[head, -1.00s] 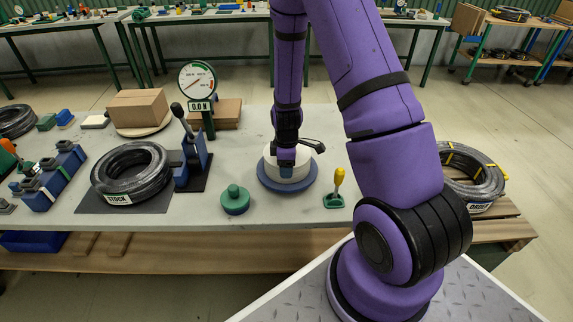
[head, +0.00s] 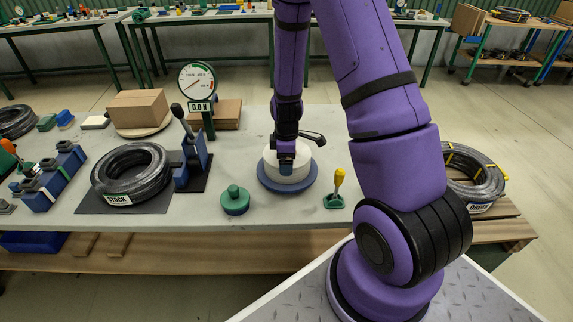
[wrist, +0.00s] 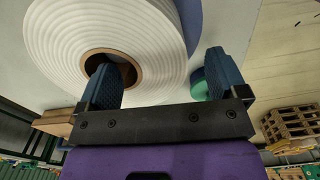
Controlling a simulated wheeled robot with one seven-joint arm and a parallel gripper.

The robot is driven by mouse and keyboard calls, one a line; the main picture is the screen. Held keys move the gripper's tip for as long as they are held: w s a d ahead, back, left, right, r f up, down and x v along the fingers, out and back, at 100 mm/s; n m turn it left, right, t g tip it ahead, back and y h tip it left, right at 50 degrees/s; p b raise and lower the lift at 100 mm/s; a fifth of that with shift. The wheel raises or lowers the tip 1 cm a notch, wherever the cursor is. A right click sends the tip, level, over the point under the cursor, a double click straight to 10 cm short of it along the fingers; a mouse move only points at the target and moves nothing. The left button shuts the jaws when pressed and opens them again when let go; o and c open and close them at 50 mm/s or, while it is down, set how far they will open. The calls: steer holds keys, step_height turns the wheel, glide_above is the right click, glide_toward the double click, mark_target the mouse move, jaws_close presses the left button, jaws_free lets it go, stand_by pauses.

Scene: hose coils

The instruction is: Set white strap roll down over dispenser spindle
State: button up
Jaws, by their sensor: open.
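The white strap roll (head: 271,171) lies flat on a round blue disc (head: 266,187) on the table. In the wrist view the roll (wrist: 75,45) fills the upper left, and its brown cardboard core (wrist: 90,58) has a dark opening. My gripper (head: 287,163) is over the roll's near side, pointing down. In the wrist view my gripper (wrist: 162,68) is open, with one finger at the core opening and the other outside the roll's rim. The roll's wall lies between them; I cannot tell whether they touch it. No spindle shows clearly; the core's inside is mostly hidden.
A green knobbed piece (head: 235,201) and a yellow-handled tool (head: 338,186) stand in front. A black hose coil (head: 131,174) and a blue lever device (head: 193,160) are at left. The table's front strip is clear.

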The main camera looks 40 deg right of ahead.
step_height(320, 180, up, 8)
steer(key=shift+r, duration=0.1)
stand_by(0.8)
steer(key=s+a+r+m+t, duration=0.1)
steer(key=s+a+r+m, duration=0.15)
steer(key=r, duration=0.75)
steer(key=s+a+r+m+t, duration=0.2)
steer(key=s+a+r, duration=0.15)
steer(key=r, duration=0.55)
steer(key=s+a+r+m+t, duration=0.1)
steer(key=s+a+r+m, duration=0.1)
steer(key=s+r, duration=0.4)
steer(key=s+a+r+m+t, duration=0.1)
steer(key=s+r+m, duration=0.3)
steer(key=s, duration=0.6)
steer(key=shift+s+a+r, duration=0.3)
steer(key=shift+a+r, duration=0.2)
steer(key=shift+r, duration=0.35)
